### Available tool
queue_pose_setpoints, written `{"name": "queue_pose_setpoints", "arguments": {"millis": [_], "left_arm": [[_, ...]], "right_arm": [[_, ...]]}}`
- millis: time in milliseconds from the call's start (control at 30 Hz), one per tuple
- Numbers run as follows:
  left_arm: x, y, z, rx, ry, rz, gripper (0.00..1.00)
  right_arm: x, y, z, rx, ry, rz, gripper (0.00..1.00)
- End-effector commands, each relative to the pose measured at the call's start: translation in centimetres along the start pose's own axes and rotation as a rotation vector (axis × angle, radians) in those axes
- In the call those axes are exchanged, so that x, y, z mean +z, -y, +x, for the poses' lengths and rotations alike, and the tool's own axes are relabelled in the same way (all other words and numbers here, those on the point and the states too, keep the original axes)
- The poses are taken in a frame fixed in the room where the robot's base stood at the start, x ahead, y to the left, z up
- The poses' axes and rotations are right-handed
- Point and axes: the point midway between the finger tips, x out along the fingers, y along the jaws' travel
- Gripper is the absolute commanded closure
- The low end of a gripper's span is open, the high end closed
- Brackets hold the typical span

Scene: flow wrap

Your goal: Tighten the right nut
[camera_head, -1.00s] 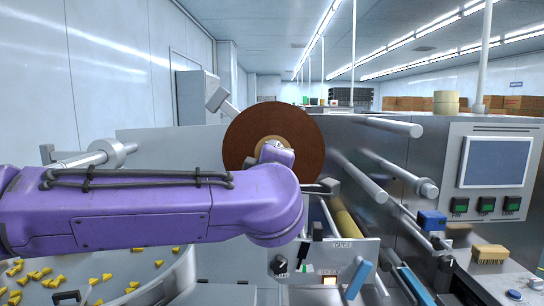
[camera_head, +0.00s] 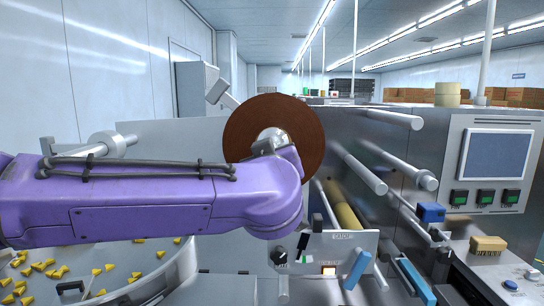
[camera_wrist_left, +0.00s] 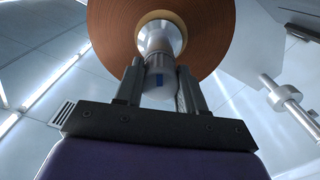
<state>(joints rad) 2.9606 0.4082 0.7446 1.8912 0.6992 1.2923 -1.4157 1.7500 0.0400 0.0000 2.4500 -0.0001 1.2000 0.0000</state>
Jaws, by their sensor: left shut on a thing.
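A brown film roll (camera_head: 300,112) stands on edge on a spindle in the middle of the head view; it also fills the top of the left wrist view (camera_wrist_left: 105,28). A silver nut (camera_head: 268,136) sits at the roll's centre, against its core. My left gripper (camera_wrist_left: 158,82) is shut on the nut, one finger on each side. In the head view my purple left arm hides the fingers and part of the nut. My right gripper is not in view.
A second silver shaft (camera_head: 110,144) sticks out at the left. Bare rollers (camera_head: 395,119) and a control cabinet (camera_head: 497,165) stand at the right. A panel with a knob (camera_head: 335,255) is below the roll. A bowl of yellow pieces (camera_head: 180,262) lies below my arm.

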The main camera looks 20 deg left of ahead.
Motion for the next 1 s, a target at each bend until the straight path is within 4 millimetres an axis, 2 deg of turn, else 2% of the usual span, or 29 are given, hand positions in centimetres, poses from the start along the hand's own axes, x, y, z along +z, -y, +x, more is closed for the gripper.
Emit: {"name": "queue_pose_setpoints", "arguments": {"millis": [200, 500, 1000], "left_arm": [[0.1, 0.07, 0.01, -0.001, 0.001, 0.18, 0.91], [0.12, 0.1, 0.02, -0.001, 0.002, 0.356, 0.91], [0.17, 0.13, 0.02, -0.001, 0.003, 0.435, 0.91]], "right_arm": [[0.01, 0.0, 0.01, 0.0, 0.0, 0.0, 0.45], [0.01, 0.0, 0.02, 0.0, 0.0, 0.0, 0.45], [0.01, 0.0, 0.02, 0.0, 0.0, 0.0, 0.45]]}}
